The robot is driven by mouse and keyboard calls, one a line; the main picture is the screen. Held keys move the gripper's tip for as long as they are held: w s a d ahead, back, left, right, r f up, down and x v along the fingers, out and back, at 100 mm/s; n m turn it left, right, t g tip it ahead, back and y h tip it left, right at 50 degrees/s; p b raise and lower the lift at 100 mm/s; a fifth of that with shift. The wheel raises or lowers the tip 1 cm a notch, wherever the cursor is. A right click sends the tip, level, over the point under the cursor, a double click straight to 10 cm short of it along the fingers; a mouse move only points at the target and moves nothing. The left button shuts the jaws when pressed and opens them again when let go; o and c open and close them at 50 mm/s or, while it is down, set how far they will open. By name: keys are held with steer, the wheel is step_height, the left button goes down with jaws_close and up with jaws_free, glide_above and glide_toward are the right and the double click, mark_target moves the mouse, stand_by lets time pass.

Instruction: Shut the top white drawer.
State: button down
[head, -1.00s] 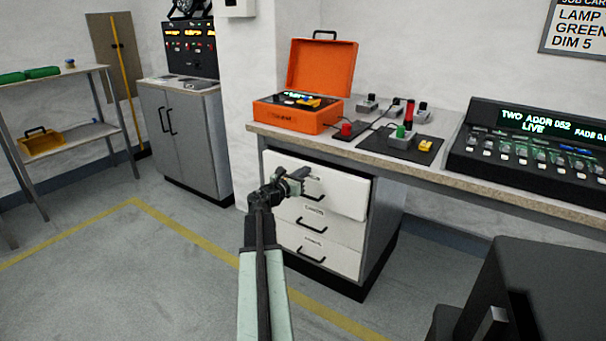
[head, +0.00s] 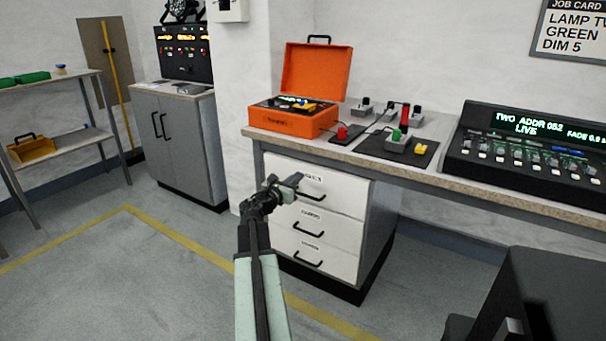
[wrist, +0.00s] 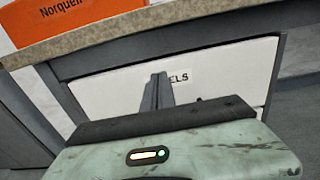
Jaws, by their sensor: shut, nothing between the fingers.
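The top white drawer (head: 335,193) is in the white drawer unit under the workbench. Its front looks about level with the two drawers below it, and I cannot see a clear gap. My gripper (head: 290,184) is shut and empty, at the left part of the top drawer's front near its handle. In the wrist view the shut fingers (wrist: 157,90) point at the drawer front (wrist: 215,75), over the label that ends in "ELS". Whether the fingertips touch the front I cannot tell. The fingers hide part of the label and handle.
The workbench edge (head: 400,179) overhangs the drawers. On it stand an open orange case (head: 290,121), a dark mat with small parts (head: 375,147) and a console (head: 530,140). A black box-like object (head: 550,290) is at lower right. The floor at left is clear.

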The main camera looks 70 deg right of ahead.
steer(key=w+a, duration=0.1)
steer(key=a, duration=0.7)
steer(key=shift+w+a, duration=0.2)
steer(key=shift+w, duration=0.1)
